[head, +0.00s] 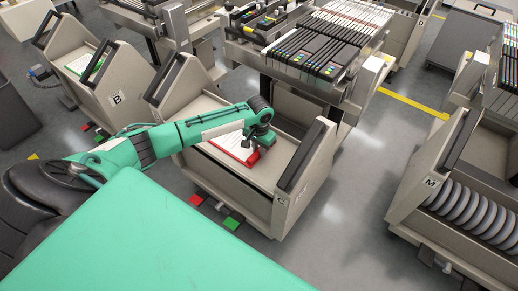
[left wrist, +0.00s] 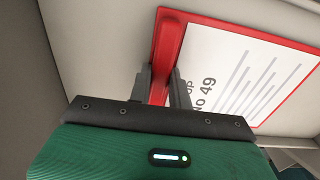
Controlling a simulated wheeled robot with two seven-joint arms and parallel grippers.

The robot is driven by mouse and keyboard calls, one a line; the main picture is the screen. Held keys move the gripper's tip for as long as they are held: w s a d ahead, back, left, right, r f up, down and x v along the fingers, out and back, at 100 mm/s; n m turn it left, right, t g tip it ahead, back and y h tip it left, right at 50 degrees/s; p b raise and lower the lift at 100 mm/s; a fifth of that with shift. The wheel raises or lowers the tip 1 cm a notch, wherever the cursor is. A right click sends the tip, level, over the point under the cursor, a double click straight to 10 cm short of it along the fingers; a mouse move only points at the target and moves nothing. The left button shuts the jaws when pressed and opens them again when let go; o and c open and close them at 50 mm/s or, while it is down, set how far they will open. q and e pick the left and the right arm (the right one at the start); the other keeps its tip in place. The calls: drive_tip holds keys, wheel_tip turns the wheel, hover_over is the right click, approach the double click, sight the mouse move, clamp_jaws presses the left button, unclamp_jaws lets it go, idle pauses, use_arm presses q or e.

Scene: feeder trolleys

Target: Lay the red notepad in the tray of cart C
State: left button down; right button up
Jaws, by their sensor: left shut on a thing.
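The red notepad (head: 232,149), with a white sheet on its face, is within the tray (head: 283,152) of cart C (head: 303,182), the cart with a C on its side panel. My left gripper (head: 250,157) is shut on the notepad's thick red edge. In the left wrist view the two fingers (left wrist: 160,88) pinch the red spine of the notepad (left wrist: 240,65), whose sheet reads "No 49". The pale tray floor is behind it; I cannot tell whether the notepad touches it. My right gripper is not in view.
Cart M (head: 425,188), holding several grey reels, stands at the right. A feeder bank (head: 325,40) rises behind cart C. Floor is clear between carts C and M.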

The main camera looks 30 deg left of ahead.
use_arm(q)
drive_tip(key=c, duration=1.3)
unclamp_jaws()
drive_tip(key=shift+f, duration=0.1)
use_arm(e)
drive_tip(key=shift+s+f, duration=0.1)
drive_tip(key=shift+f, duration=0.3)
use_arm(q)
drive_tip(key=shift+r, duration=0.25)
wheel_tip(320, 180, up, 12)
drive_tip(key=p, duration=0.2)
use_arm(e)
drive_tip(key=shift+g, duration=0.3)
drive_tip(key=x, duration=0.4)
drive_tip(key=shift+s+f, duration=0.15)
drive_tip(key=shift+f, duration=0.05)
use_arm(q)
drive_tip(key=shift+f, duration=0.15)
